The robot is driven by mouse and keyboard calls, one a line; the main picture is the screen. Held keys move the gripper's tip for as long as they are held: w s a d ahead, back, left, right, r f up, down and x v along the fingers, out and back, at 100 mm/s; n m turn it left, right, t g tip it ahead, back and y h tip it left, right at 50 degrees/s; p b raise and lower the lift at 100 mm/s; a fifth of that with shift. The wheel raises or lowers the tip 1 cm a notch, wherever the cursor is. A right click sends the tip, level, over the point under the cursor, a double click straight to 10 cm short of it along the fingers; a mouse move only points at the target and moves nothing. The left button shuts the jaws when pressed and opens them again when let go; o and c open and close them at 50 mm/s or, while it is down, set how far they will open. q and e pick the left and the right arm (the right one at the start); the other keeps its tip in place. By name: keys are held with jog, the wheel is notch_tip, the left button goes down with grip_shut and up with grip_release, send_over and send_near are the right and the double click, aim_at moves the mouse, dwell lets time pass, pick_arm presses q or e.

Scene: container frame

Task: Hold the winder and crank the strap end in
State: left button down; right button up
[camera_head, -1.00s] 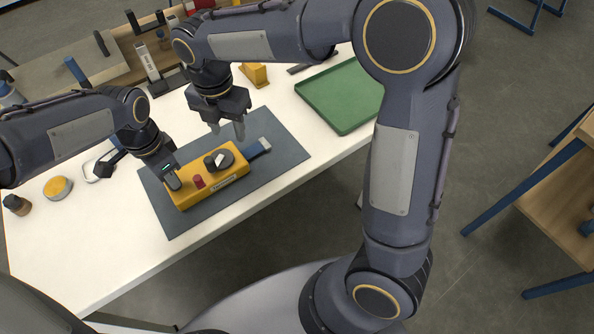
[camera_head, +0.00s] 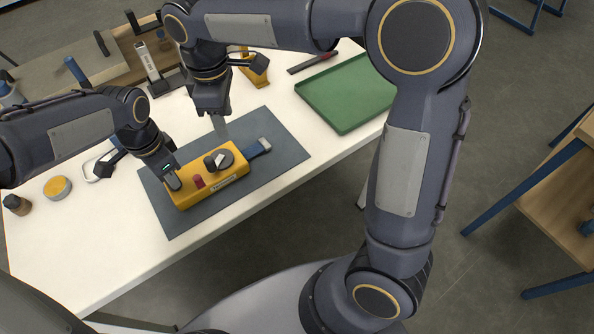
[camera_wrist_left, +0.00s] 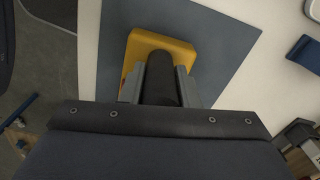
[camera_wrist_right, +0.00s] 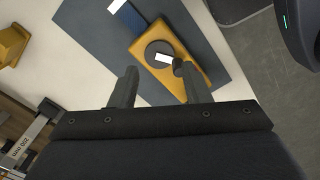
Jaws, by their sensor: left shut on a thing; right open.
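The yellow winder (camera_head: 228,180) lies on a dark grey mat (camera_head: 284,153). It has a dark round crank disc (camera_head: 226,158) with a white mark and a dark knob (camera_head: 209,162), and a red knob (camera_head: 198,181). A blue strap end (camera_head: 259,147) sticks out at its right end. My left gripper (camera_head: 172,182) is shut on a dark grip at the winder's left end; the left wrist view shows this dark grip (camera_wrist_left: 161,78) between the fingers. My right gripper (camera_head: 218,125) is open and empty above and behind the winder. In the right wrist view the crank disc (camera_wrist_right: 160,53) shows beyond the open fingers.
A green tray (camera_head: 345,97) stands at the right of the white table. A yellow block (camera_head: 255,70) and a dark tool (camera_head: 312,62) lie behind. A round yellow-topped tin (camera_head: 57,187) and a small dark jar (camera_head: 17,204) are at the left.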

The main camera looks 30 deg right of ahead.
jog(key=s+d+r+m+t+y, duration=0.2)
jog(key=s+d+m+y, duration=0.1)
jog(key=s+d+m, duration=0.7)
jog(key=s+d+f+m+t, duration=0.1)
jog(key=s+f+m, duration=0.1)
jog(key=s, duration=0.3)
jog(key=s+d+f+m+t, duration=0.1)
jog(key=s+d+m+t, duration=0.1)
jog(key=s, duration=0.4)
jog(key=shift+s+f+t+y, duration=0.15)
jog(key=shift+f+t+y, duration=0.15)
jog(key=shift+f+y, duration=0.1)
